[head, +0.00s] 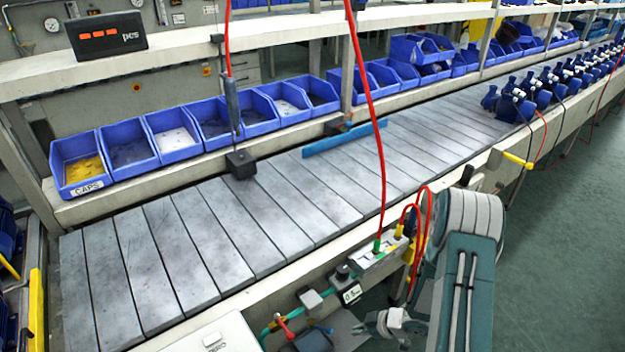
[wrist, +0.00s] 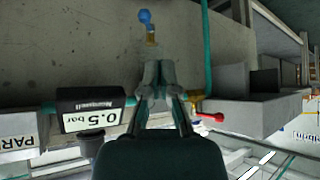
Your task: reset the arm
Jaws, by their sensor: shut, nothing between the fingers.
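My arm (head: 466,270) stands at the lower right in the head view, folded down beside the front edge of the conveyor. My gripper (head: 362,328) shows low in the head view, below the line's front rail. It also shows in the wrist view (wrist: 158,70), where its fingers are drawn together with nothing held. A blue knob on a brass stem (wrist: 146,20) appears beyond the fingertips; I cannot tell how far it is from them.
A 0.5 bar label (wrist: 92,106) and a red lever (wrist: 210,117) flank the gripper. A red hose (head: 369,110) hangs over the slatted conveyor (head: 205,235). Blue bins (head: 130,145) line its back; blue pumps (head: 515,105) stand far right. Green floor (head: 570,230) is open at right.

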